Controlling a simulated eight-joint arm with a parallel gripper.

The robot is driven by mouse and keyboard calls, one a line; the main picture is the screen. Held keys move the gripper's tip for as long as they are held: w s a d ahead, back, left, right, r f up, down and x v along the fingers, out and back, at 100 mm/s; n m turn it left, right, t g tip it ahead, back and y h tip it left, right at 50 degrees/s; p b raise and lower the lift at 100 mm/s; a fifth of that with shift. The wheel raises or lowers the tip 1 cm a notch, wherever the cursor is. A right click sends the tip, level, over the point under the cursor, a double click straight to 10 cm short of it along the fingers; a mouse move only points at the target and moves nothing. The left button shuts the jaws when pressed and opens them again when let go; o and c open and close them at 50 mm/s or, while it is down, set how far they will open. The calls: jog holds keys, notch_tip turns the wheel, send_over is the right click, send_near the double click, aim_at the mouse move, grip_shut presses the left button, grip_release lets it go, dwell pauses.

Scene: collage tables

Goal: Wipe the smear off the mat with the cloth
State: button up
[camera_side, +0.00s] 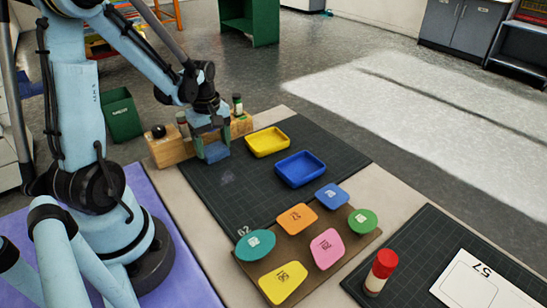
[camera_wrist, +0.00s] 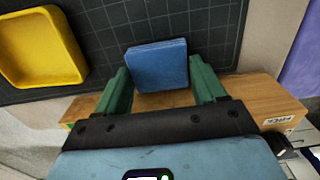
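The cloth (camera_side: 216,152) is a folded blue square at the mat's far-left edge, in front of the wooden block. It also shows in the wrist view (camera_wrist: 157,65). My gripper (camera_side: 208,146) is down at the cloth. In the wrist view its green fingers (camera_wrist: 160,68) flank the cloth with no clear gap on either side, so it looks shut on it. I cannot tell whether the cloth touches the mat. The dark gridded mat (camera_side: 262,180) lies on the table. The smear (camera_side: 227,177) is a faint pale patch on it, nearer the camera than the cloth.
A yellow tray (camera_side: 267,152) and a blue tray (camera_side: 300,184) stand on the mat, right of the cloth. The wooden block (camera_side: 170,151) holds small bottles. A brown board (camera_side: 335,248) with several numbered coloured pieces lies in front. A red-capped bottle (camera_side: 380,272) stands on a second mat.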

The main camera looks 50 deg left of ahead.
aim_at(213, 148)
jog(key=shift+c, duration=0.6)
jog(key=shift+r, duration=2.5)
jog(key=o, duration=0.3)
jog(key=c, duration=0.4)
jog(key=shift+o, duration=0.2)
jog(key=d, duration=0.2)
jog(key=s+d, duration=0.1)
jog(key=d, duration=0.3)
jog(key=shift+s, duration=0.4)
jog(key=shift+s+d+f, duration=0.2)
jog(key=shift+d, duration=0.25)
jog(key=shift+f, duration=1.9)
jog(key=shift+f, duration=0.4)
